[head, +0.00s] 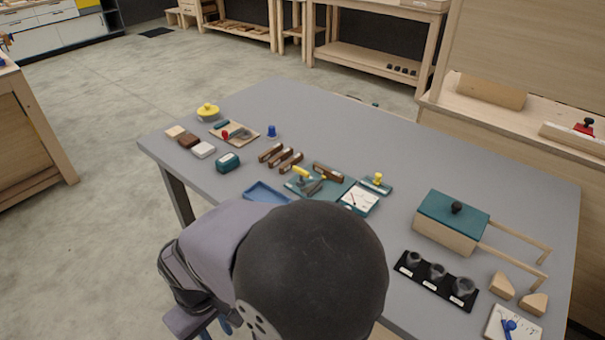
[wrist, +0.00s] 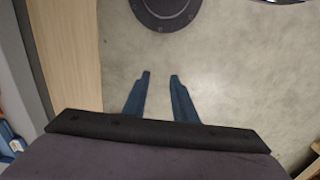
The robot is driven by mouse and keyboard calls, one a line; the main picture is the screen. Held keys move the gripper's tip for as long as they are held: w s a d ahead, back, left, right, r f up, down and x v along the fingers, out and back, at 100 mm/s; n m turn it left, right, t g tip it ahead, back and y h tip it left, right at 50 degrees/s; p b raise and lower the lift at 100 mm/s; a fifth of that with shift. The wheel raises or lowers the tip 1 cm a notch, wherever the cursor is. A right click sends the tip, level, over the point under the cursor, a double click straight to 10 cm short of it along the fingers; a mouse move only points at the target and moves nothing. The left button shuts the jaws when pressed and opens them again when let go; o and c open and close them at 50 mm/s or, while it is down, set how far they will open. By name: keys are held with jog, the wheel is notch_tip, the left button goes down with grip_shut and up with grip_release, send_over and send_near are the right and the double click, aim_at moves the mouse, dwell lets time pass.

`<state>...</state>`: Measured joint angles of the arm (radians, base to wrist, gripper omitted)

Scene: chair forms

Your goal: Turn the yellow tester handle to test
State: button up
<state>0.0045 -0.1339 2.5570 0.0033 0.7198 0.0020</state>
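On the grey table, a yellow handle-like piece (head: 301,172) lies on a teal board (head: 330,187) among dark parts. A yellow knob (head: 378,178) stands on a small teal base to its right, beside a white card with markings (head: 358,199). I cannot tell which yellow part is the tester handle. My gripper (wrist: 160,76) shows in the wrist view, with two blue fingers apart and nothing between them. It points at bare concrete floor, away from these objects.
A teal-topped wooden box (head: 453,220) with long rails, a black tray of cups (head: 436,279) and wooden blocks (head: 502,286) stand at right. A yellow-lidded pot (head: 208,112) and small blocks are at far left. The table's back is clear.

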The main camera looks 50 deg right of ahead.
jog(key=w+d+r+m+t+y, duration=0.1)
jog(key=w+d+m+y, duration=0.45)
jog(key=m, duration=0.75)
jog(key=m+t+h, duration=0.2)
jog(key=m+t, duration=0.7)
jog(key=m, duration=0.8)
send_near(301, 170)
jog(key=w+a+f, duration=0.1)
jog(key=a, duration=0.4)
jog(key=w+a+f, duration=0.2)
jog(key=a, duration=0.3)
jog(key=w+a+f, duration=0.1)
jog(key=a+f, duration=0.1)
jog(key=a, duration=0.3)
jog(key=shift+w+a+f, duration=0.1)
jog(key=shift+w, duration=0.25)
jog(key=s+d+r+m+t+h, duration=0.1)
jog(key=s+d+m, duration=0.1)
jog(key=d, duration=0.2)
jog(key=s+d+m+t+h, duration=0.1)
jog(key=d+m, duration=0.1)
jog(key=d, duration=0.2)
jog(key=s+d+r+m+t+h, duration=0.1)
jog(key=s+d+m, duration=0.1)
jog(key=d, duration=0.3)
jog(key=shift+s+r+t+h, duration=0.25)
jog(key=shift+s+r+t, duration=0.05)
jog(key=shift+s+r, duration=0.05)
jog(key=shift+p+x, duration=0.65)
jog(key=shift+x, duration=3.1)
